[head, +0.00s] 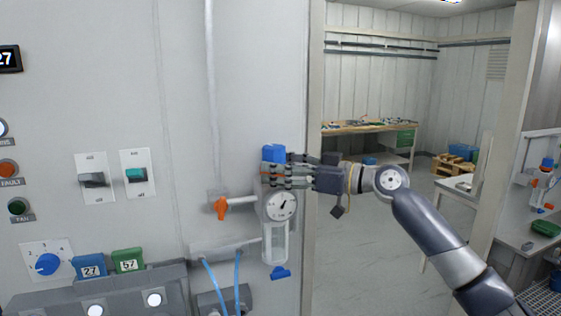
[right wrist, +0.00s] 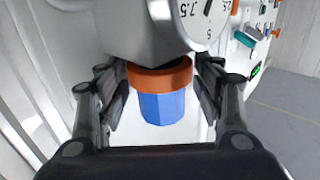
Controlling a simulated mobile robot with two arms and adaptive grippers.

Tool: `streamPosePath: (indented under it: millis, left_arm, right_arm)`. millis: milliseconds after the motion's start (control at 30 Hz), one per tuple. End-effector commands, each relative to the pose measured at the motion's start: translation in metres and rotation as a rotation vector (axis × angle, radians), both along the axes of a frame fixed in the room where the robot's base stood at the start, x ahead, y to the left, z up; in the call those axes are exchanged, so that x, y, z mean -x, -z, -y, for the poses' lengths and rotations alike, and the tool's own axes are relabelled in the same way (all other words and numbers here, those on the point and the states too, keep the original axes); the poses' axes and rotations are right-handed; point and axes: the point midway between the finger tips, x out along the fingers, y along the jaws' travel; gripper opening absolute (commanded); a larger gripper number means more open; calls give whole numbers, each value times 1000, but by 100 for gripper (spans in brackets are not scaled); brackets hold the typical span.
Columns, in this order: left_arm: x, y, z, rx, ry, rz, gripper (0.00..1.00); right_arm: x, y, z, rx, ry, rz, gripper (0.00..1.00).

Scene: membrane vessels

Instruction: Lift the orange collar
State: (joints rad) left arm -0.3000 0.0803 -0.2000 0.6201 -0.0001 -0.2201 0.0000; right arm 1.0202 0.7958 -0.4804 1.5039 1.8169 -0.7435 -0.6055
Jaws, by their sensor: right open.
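The orange collar (right wrist: 160,76) is a ring between a grey gauge body and a blue knob (right wrist: 164,107) in the right wrist view. In the head view the blue knob (head: 274,153) tops the wall-mounted gauge unit (head: 282,204), and my gripper's fingers largely hide the collar. My right gripper (head: 273,176) reaches in from the right at the collar's height. Its fingers stand on either side of the collar, open; whether either touches it I cannot tell. My left gripper is not in view.
An orange-handled valve (head: 221,207) sits left of the gauge unit, with blue hoses (head: 237,270) below. Wall switches (head: 138,175) and a panel with blue and green tags (head: 127,260) are further left. A doorway opens on the right, with a workbench (head: 370,128) beyond.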

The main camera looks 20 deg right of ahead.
Motion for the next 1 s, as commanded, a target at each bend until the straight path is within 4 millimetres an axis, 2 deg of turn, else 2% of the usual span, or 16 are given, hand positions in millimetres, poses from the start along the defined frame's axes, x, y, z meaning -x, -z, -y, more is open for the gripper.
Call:
streamPosePath:
  millis: [267,500,733,967,1000]
  left_arm:
    - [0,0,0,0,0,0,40]
    - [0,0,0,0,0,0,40]
    - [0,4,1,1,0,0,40]
    - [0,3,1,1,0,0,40]
    - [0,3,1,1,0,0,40]
  right_arm:
    - [-1,1,-1,0,0,0,62]
    - [-1,0,-1,0,0,0,9]
    - [-1,-13,-1,-3,-1,3,9]
    - [-1,-17,0,-5,3,3,9]
    - [-1,-17,0,-5,3,3,54]
